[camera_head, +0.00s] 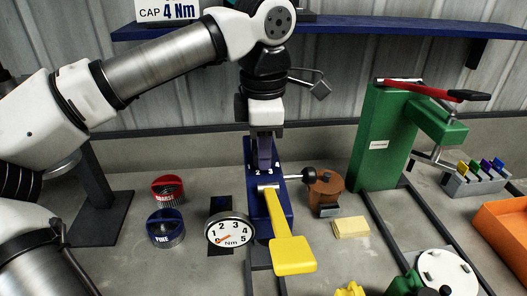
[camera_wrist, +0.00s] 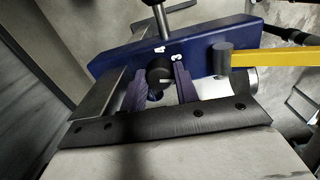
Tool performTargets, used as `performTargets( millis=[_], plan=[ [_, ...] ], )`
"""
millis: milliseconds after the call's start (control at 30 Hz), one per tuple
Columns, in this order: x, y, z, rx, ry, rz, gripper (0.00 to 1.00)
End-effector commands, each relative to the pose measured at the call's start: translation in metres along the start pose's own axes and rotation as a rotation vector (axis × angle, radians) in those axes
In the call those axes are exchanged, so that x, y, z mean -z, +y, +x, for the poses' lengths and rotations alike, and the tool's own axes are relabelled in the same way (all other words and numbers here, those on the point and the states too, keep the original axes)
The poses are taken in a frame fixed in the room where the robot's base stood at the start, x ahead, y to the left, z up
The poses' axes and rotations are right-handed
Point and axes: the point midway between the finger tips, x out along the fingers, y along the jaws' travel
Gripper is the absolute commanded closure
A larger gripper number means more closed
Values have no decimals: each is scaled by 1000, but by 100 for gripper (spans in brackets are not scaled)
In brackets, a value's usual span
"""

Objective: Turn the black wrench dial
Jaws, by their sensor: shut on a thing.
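The black wrench dial (camera_wrist: 159,71) is a small round knob on the blue wrench body (camera_wrist: 110,62), with a light pointer mark on its face. In the wrist view it sits between the two purple fingers of my gripper (camera_wrist: 160,84), which are shut on it. In the head view my gripper (camera_head: 265,158) points down at the top of the blue body (camera_head: 253,200), and hides the dial. A yellow lever (camera_head: 280,225) sticks out from the body towards the front.
A round Nm gauge (camera_head: 230,230) stands left of the wrench, its needle near 0. Red (camera_head: 168,190) and blue (camera_head: 165,228) knobs stand farther left. A brown cylinder (camera_head: 326,190), a yellow block (camera_head: 351,227) and a green press (camera_head: 385,135) are to the right. A sign reads "CAP 4 Nm" (camera_head: 167,11).

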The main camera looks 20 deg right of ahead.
Motion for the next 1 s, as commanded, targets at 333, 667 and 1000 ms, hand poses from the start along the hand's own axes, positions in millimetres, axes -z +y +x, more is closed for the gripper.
performTargets(
  millis=[333, 667, 1000],
  plan=[
    [0, 1, 0, -4, 10, -330, 93],
    [0, 2, 0, -3, 19, -642, 93],
    [0, 2, -1, -2, 28, -964, 93]
  ],
)
